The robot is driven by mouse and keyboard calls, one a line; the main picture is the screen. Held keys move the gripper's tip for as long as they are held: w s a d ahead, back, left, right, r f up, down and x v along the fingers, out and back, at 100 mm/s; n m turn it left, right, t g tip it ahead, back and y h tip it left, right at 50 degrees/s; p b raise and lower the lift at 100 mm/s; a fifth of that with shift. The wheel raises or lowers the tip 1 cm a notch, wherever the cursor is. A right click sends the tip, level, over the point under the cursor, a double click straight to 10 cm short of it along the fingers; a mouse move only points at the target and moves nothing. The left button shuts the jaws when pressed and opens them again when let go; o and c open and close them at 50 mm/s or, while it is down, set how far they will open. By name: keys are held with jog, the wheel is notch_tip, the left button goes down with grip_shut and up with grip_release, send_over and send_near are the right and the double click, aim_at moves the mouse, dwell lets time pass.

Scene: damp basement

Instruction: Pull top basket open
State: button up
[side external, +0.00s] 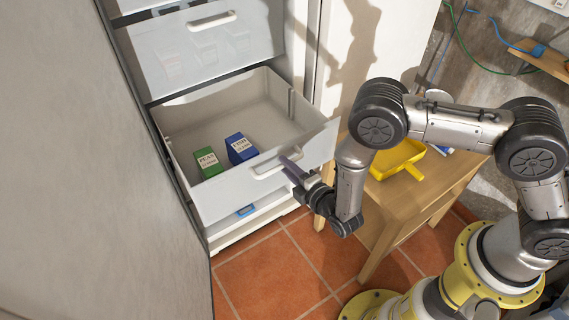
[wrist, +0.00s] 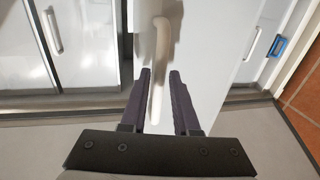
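A cabinet holds a stack of pale baskets. An upper basket (side external: 215,40) is pushed in, with its handle (side external: 212,21) facing out and cups showing faintly through its front. The basket below it (side external: 300,160) is pulled out; a green box (side external: 208,163) and a blue box (side external: 241,149) are in it. My gripper (side external: 290,168) is at this open basket's front handle. In the wrist view the handle (wrist: 161,50) runs between the two fingers of my gripper (wrist: 158,82). The fingers are apart, with gaps visible beside the handle.
Another basket edge (side external: 135,4) shows at the top. A lower drawer with a blue piece (side external: 245,210) is below the open basket. Tiled floor (side external: 270,265) in front is clear.

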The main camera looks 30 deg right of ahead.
jog(key=v, duration=1.2)
